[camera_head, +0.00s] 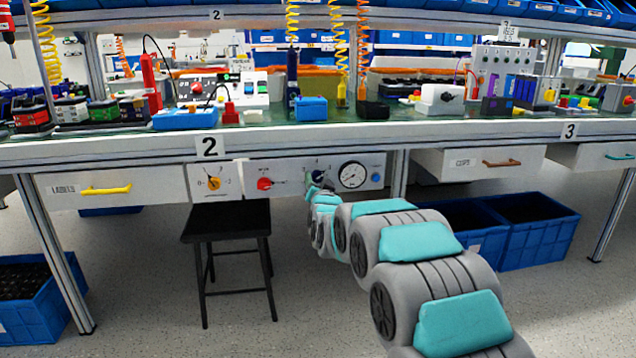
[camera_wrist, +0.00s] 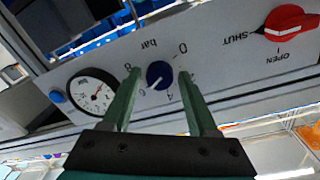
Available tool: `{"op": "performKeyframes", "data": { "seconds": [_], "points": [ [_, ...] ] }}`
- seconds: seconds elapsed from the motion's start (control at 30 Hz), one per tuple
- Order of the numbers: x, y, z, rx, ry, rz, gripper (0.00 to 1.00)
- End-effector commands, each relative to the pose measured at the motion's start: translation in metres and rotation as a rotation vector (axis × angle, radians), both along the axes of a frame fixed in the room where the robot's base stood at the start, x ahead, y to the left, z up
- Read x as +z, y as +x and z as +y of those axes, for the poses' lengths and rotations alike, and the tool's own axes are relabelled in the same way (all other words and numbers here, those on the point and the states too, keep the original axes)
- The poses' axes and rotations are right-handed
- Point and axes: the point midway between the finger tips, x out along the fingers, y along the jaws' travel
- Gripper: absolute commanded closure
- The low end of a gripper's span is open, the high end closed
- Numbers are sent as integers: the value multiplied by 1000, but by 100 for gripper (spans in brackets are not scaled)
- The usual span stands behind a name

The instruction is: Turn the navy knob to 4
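The navy knob (camera_wrist: 159,75) sits on a white panel labelled "bar", seen tilted and upside down in the wrist view. A pale mark on the knob points lower left, toward the figure that reads as 6. The 4 seems to be just below the knob, to the right of the 6. My gripper (camera_wrist: 160,72) is open, with one green finger on each side of the knob. Gaps show between fingers and knob. In the head view, my gripper (camera_head: 320,184) is at the panel and largely hides the knob.
A round gauge (camera_wrist: 92,94) and a blue button (camera_wrist: 57,96) are on one side of the knob. A red OPEN/SHUT handle (camera_wrist: 290,22) is on the other. A black stool (camera_head: 228,222) stands in front of the bench, left of my arm. Blue bins (camera_head: 540,228) stand at the right.

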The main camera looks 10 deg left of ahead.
Motion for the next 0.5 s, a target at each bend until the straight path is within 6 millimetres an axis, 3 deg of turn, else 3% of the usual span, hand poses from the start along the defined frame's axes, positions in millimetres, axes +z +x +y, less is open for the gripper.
{"op": "performKeyframes", "data": {
  "seconds": [0.07,0.5],
  "points": [
    [0,0,0,0,0,0,51],
    [0,0,0,0,0,0,100]
  ]
}}
